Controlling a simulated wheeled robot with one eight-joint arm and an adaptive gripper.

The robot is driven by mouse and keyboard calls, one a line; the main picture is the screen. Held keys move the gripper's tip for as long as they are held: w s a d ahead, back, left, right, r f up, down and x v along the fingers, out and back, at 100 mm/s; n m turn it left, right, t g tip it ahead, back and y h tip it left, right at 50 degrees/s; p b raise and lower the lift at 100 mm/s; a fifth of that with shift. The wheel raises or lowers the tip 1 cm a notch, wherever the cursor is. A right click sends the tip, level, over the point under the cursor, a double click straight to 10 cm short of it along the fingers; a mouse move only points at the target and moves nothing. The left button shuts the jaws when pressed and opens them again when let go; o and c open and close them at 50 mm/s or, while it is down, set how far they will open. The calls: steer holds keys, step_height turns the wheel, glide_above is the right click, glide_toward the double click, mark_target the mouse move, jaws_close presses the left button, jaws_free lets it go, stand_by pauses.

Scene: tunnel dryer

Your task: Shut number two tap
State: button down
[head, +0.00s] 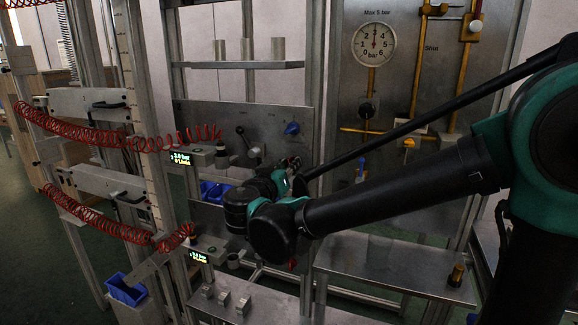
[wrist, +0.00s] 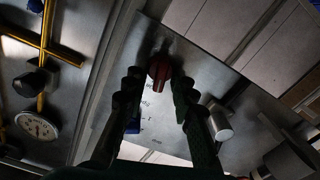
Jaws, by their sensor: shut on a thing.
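In the wrist view a red tap handle (wrist: 158,72) stands out from a grey metal panel (wrist: 225,85), close to the panel's edge. My gripper (wrist: 157,84) is shut on this red handle, one finger on each side. Small markings on the panel near it are too small to read, so its number cannot be told.
A pressure gauge (head: 374,44) and yellow pipes (head: 430,60) are to the right. Red coiled hoses (head: 110,137) hang at left. A metal bench (head: 390,265) stands below my arm.

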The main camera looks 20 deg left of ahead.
steer(key=shift+a+f+n, duration=0.1)
steer(key=shift+f+n, duration=0.05)
steer(key=shift+n, duration=3.5)
steer(key=shift+a+f+n, duration=0.1)
steer(key=shift+f+n, duration=0.05)
steer(key=shift+n, duration=3.5)
steer(key=c, duration=1.6)
jaws_free()
steer(key=s, duration=1.2)
steer(key=shift+a, duration=0.45)
